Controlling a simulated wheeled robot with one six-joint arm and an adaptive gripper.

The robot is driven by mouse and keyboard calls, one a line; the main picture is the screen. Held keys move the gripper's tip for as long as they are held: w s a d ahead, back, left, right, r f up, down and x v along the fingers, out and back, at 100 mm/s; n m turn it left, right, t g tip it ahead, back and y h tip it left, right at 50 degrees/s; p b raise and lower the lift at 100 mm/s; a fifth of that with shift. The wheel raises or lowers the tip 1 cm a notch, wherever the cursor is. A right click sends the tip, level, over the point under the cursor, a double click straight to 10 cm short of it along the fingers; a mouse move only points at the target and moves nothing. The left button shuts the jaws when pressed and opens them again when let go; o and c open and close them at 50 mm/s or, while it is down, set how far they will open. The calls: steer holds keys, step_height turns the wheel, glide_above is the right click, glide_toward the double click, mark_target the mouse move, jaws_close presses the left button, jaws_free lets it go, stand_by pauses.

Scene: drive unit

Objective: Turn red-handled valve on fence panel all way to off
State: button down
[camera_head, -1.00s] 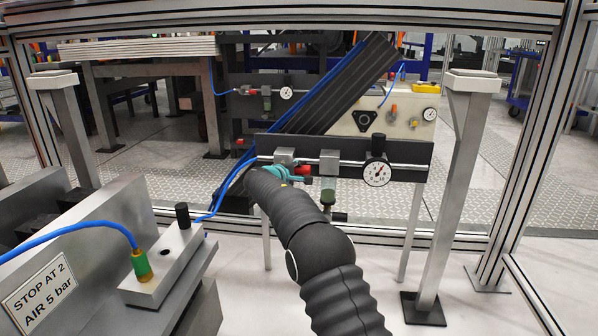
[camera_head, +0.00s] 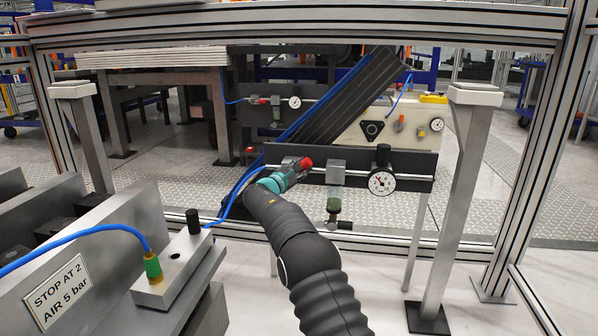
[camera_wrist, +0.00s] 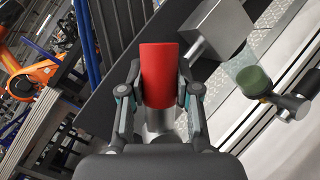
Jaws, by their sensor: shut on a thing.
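The red valve handle (camera_head: 305,164) sits on the pipe run of the dark fence panel (camera_head: 413,163), and its visible red end points up and right. My gripper (camera_head: 288,173), with teal finger parts, is at the handle from the lower left. In the wrist view the red handle (camera_wrist: 160,72) stands between the two fingers of my gripper (camera_wrist: 159,92), which are shut on it. A grey metal stem shows below the red grip. The valve body is mostly hidden by my gripper. A round gauge (camera_head: 382,182) is to the right on the same panel.
A green-bodied fitting (camera_head: 334,206) hangs below the pipe. A metal block with a blue hose (camera_head: 80,237) and the "STOP AT 2 AIR 5 bar" sign (camera_head: 59,290) stand left of my arm. A slanted grey post (camera_head: 458,190) stands right.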

steer(key=a+n+t, duration=0.1)
steer(key=n, duration=0.1)
steer(key=a+r+n+t, duration=0.1)
steer(key=n, duration=0.2)
steer(key=shift+w+r, duration=0.2)
steer(key=shift+w+a+r+n+t+y, duration=0.1)
steer(key=shift+a+n+t+y, duration=0.3)
steer(key=shift+n, duration=0.7)
steer(key=shift+w+a+r+n+t+y, duration=0.15)
steer(key=shift+a+n+t, duration=0.4)
steer(key=shift+n, duration=0.55)
steer(key=shift+a+r+n+t+y, duration=0.1)
steer(key=shift+a+n+t+y, duration=0.3)
steer(key=shift+n, duration=0.7)
steer(key=shift+a+t, duration=0.1)
steer(key=shift+t, duration=0.15)
steer(key=c, duration=0.8)
jaws_free()
steer(key=v, duration=1.2)
